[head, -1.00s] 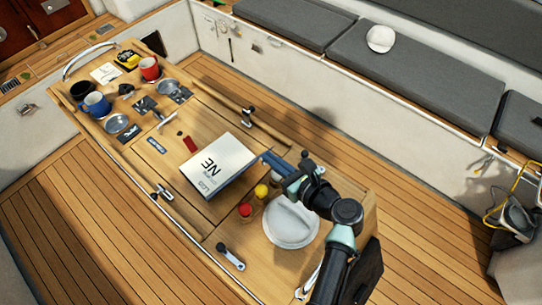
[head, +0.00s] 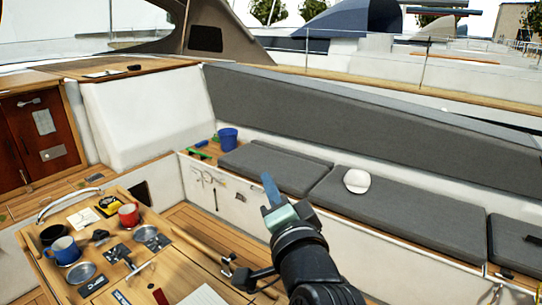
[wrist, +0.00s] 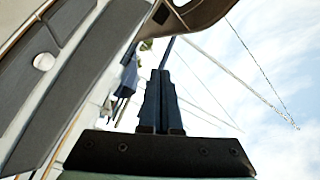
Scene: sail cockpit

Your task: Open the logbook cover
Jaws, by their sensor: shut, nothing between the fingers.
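Only a white corner of what looks like the logbook (head: 204,297) shows at the bottom edge of the head view. It has faint lines like a ruled page. The rest is cut off, so I cannot tell how the cover lies. My gripper (head: 267,178) is raised well above the table, in front of the grey seat cushions, with its blue fingers pointing up. In the wrist view my gripper (wrist: 161,72) has its two fingers side by side, shut and empty, against the sky. The logbook is not in the wrist view.
The table carries a red mug (head: 129,215), a blue mug (head: 64,251), metal dishes and cards on its left part. A white cap (head: 356,181) lies on the grey cushion. A blue bucket (head: 228,139) stands at the bench's far end. The air around my gripper is clear.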

